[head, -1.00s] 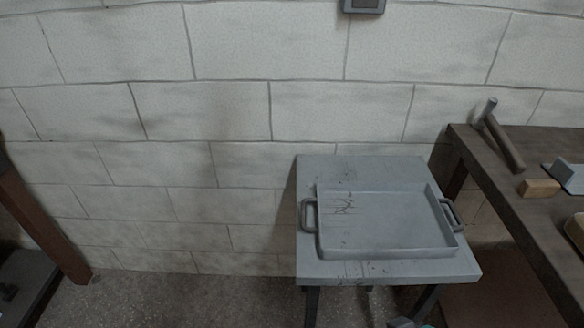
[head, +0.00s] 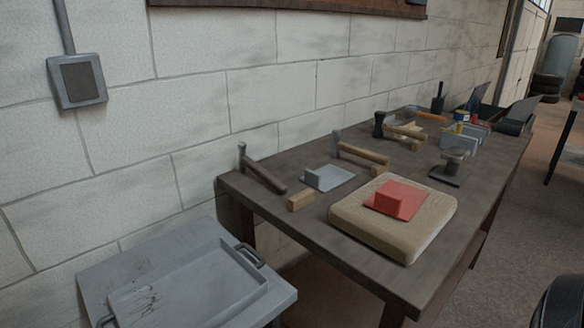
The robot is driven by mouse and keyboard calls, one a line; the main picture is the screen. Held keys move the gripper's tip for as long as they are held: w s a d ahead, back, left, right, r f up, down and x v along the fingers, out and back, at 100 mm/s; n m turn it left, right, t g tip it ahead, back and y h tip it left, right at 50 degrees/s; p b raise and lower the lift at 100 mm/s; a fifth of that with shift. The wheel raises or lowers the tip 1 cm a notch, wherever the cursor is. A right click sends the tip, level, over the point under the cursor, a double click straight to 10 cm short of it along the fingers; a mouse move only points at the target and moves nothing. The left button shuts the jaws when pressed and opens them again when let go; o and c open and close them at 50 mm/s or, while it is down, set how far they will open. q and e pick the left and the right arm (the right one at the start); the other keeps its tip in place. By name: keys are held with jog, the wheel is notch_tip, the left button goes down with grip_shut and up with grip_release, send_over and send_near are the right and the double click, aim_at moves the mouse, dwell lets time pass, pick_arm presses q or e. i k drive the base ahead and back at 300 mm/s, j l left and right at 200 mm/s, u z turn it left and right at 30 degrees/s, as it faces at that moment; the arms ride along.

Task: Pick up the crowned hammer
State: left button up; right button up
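Several hammers lie on the dark workbench (head: 330,225). One with a dark handle (head: 264,177) is at the bench's near left corner, its head standing up. A hammer with a light wooden handle and grey head (head: 363,153) lies further right. A hammer with a dark, wide-ended head (head: 379,126) and light wooden handle lies beyond it. I cannot tell from here which is the crowned hammer. Neither of my grippers shows in the head view.
A beige cushion (head: 350,222) bears a red block with a plate (head: 397,199). Near it are a wooden block (head: 301,200) and a grey angled piece (head: 328,178). A grey tray (head: 190,290) sits on a low table at lower left. Clutter fills the bench's far end.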

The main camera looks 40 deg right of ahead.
aim_at(243, 162)
jog(key=z, duration=0.95)
jog(key=l+u, duration=0.2)
jog(key=u, duration=0.3)
jog(key=i, duration=0.05)
